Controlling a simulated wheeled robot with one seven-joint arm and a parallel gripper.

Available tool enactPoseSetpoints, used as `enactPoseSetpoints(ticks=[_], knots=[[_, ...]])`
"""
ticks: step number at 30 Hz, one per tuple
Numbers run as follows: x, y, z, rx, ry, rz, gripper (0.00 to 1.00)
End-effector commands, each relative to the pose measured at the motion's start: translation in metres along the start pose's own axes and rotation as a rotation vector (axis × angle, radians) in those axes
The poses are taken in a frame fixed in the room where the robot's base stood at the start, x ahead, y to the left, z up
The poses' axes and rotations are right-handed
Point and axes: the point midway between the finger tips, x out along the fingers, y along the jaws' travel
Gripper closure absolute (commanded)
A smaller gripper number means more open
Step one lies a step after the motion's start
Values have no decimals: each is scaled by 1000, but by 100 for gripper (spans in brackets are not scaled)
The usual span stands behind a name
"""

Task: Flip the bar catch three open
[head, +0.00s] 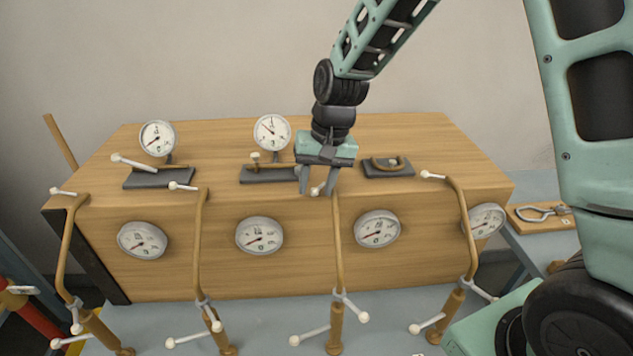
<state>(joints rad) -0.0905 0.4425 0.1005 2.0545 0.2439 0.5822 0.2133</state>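Four look-alike fittings stand along the front of a wooden box, each a bent brass-coloured bar with white-tipped levers. No numbers are legible, so I cannot tell for sure which is bar catch three. The third bar from the left (338,240) rises up the box front, and its white-tipped top end (317,190) is at the box's front top edge. My gripper (317,188) points down over that end, with its two fingers apart on either side of it. Whether a finger touches it is not clear.
The wooden box (300,280) carries several round gauges. Dark plates with fittings (160,178), (268,174) and (388,168) lie on its top, close to my gripper. Neighbouring bars (198,240) and (463,220) stand either side. A board with a metal hook (543,214) lies at right.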

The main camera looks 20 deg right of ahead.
Motion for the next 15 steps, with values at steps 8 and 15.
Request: enactPoseSetpoints(ticks=[8,15], knots=[[-7,0,-1,0,3,-1,61],[-50,-1,-1,-1,7,-3,61]])
